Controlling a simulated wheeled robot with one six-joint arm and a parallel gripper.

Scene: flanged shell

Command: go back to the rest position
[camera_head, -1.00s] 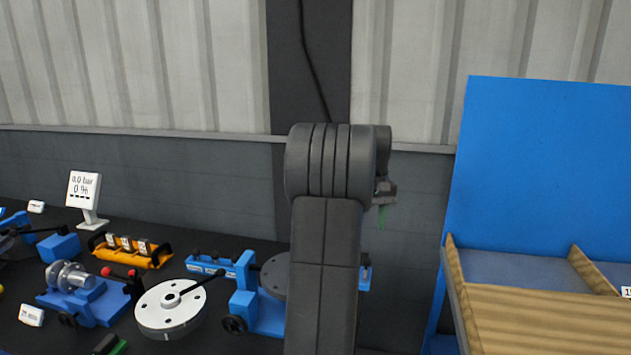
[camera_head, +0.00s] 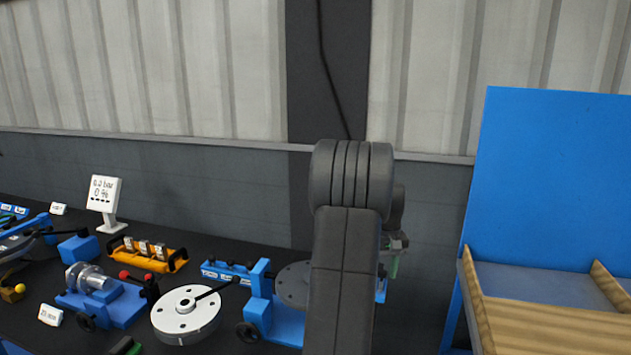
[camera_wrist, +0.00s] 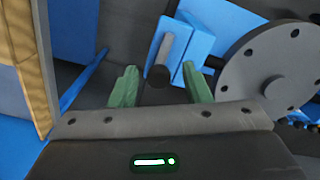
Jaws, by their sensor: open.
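My gripper shows in the wrist view (camera_wrist: 163,88) with its two green fingers apart and nothing between them. In the head view my gripper (camera_head: 392,262) is mostly hidden behind my dark arm, and only a bit of green finger shows. Beyond the fingers in the wrist view are a blue clamp block (camera_wrist: 182,48) with a dark round knob (camera_wrist: 158,77) and a grey flanged disc (camera_wrist: 270,65) with holes. The gripper is apart from them.
On the dark bench (camera_head: 225,345) stand a white flanged disc (camera_head: 187,313), blue fixtures (camera_head: 107,297), an orange rack (camera_head: 150,254) and a display (camera_head: 103,200). A wooden-edged bin rack (camera_head: 550,315) with a blue back panel (camera_head: 560,180) stands right. Space above the bench is clear.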

